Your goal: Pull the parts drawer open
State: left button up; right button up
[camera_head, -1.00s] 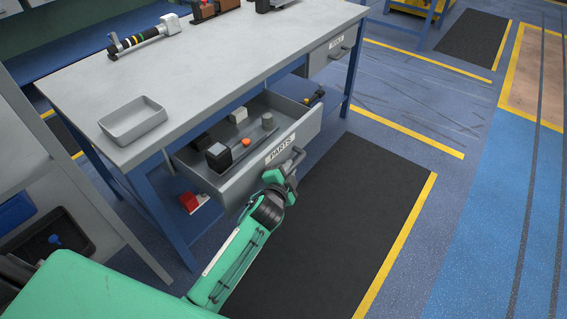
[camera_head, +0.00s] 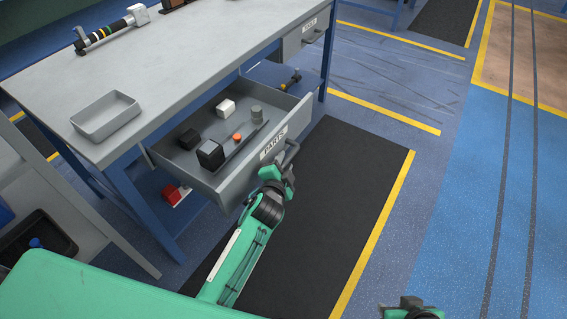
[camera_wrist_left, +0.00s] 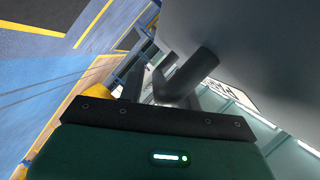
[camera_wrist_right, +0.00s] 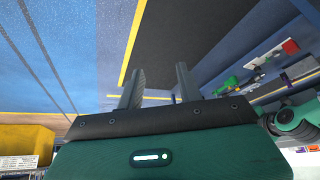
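The parts drawer (camera_head: 236,173) is a grey drawer labelled PARTS under the bench top, and it stands well open. Its bar handle (camera_head: 293,152) is on the front. My left gripper (camera_head: 284,167) is at the handle, with its fingers closed around it. In the left wrist view the dark handle (camera_wrist_left: 193,74) lies at the fingers, close to the grey drawer front; the fingertips are partly hidden. My right gripper (camera_wrist_right: 158,86) is empty, its fingers apart over the floor; part of it shows at the bottom of the head view (camera_head: 410,309).
The drawer holds black blocks (camera_head: 209,153), a white block (camera_head: 226,108), a grey cylinder and an orange piece. A grey tray (camera_head: 106,116) sits on the workbench (camera_head: 180,75). A second drawer (camera_head: 303,37) is shut. The black mat (camera_head: 335,190) beside the bench is clear.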

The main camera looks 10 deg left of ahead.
pick_arm(q)
jog(key=shift+s, duration=0.1)
